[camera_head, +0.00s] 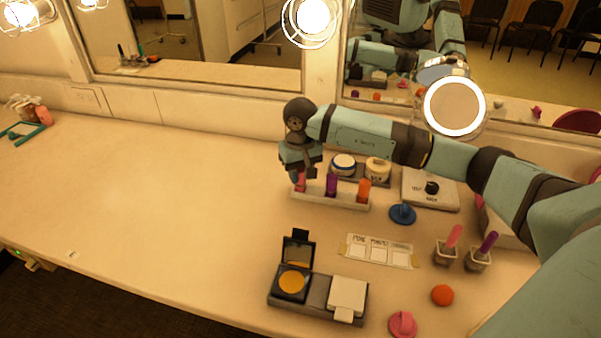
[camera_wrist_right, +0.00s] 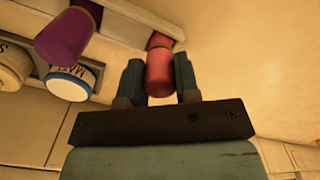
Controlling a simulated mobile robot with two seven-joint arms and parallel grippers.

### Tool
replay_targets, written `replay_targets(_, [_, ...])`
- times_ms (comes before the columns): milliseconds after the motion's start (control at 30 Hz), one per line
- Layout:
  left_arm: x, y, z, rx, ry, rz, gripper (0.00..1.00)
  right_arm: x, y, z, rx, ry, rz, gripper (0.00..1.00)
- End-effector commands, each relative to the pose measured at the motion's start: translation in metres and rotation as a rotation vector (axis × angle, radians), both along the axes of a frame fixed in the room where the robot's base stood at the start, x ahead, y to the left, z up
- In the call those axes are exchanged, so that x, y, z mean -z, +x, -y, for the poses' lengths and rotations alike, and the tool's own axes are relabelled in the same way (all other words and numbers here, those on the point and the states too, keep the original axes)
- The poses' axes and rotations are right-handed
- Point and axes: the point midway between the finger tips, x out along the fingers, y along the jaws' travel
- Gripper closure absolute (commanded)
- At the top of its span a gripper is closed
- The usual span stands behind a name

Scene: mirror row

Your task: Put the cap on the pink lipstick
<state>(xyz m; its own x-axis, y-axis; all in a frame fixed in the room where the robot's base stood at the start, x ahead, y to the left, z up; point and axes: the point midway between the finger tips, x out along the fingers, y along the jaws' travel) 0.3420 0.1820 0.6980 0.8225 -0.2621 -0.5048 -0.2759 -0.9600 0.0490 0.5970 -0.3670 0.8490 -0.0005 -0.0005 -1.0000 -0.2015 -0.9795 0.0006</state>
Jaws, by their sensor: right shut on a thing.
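My right gripper (camera_head: 299,170) is over the left end of the lipstick rack (camera_head: 345,203). Its fingers, also in the right wrist view (camera_wrist_right: 158,85), are shut on the sides of a pink-red cylinder (camera_wrist_right: 160,72), which looks like the pink lipstick's cap. The pink piece shows below the fingers in the head view (camera_head: 300,184), upright at the rack's left slot. A ring-like seam shows near its rack end; I cannot tell whether the cap is fully seated. A purple lipstick (camera_head: 331,184) and an orange lipstick (camera_head: 364,190) stand beside it. My left gripper is not in view.
Two jars (camera_head: 343,164) stand behind the rack. A blue knobbed disc (camera_head: 403,213), a label card (camera_head: 379,250), compacts (camera_head: 292,283), and two small cups (camera_head: 446,253) lie to the front and right. The mirror stands behind.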

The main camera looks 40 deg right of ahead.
Motion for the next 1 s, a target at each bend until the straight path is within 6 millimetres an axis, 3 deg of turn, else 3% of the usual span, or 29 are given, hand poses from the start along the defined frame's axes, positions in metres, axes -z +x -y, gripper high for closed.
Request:
replay_targets(300, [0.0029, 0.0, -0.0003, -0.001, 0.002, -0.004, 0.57, 0.0003, 0.0001, -0.0001, 0.0, 0.0, 0.0, 0.92])
replay_targets(333, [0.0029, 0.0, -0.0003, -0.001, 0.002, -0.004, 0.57, 0.0003, 0.0001, -0.0001, 0.0, 0.0, 0.0, 0.63])
replay_targets(433, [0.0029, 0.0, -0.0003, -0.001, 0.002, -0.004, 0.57, 0.0003, 0.0001, -0.0001, 0.0, 0.0, 0.0, 0.41])
replay_targets(633, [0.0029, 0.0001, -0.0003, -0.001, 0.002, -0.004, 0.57, 0.0003, 0.0001, -0.0002, 0.0, 0.001, 0.0, 0.41])
replay_targets(733, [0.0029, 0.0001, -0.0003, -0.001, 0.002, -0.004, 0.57, 0.0004, 0.0001, -0.0002, 0.0, 0.001, 0.0, 0.18])
replay_targets(767, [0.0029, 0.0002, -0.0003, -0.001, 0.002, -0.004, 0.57, 0.0004, 0.0001, -0.0002, 0.0, 0.001, 0.0, 0.15])
replay_targets(1000, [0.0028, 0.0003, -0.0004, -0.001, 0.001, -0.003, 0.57, 0.0002, 0.0001, -0.0002, 0.0, 0.001, 0.0, 0.15])
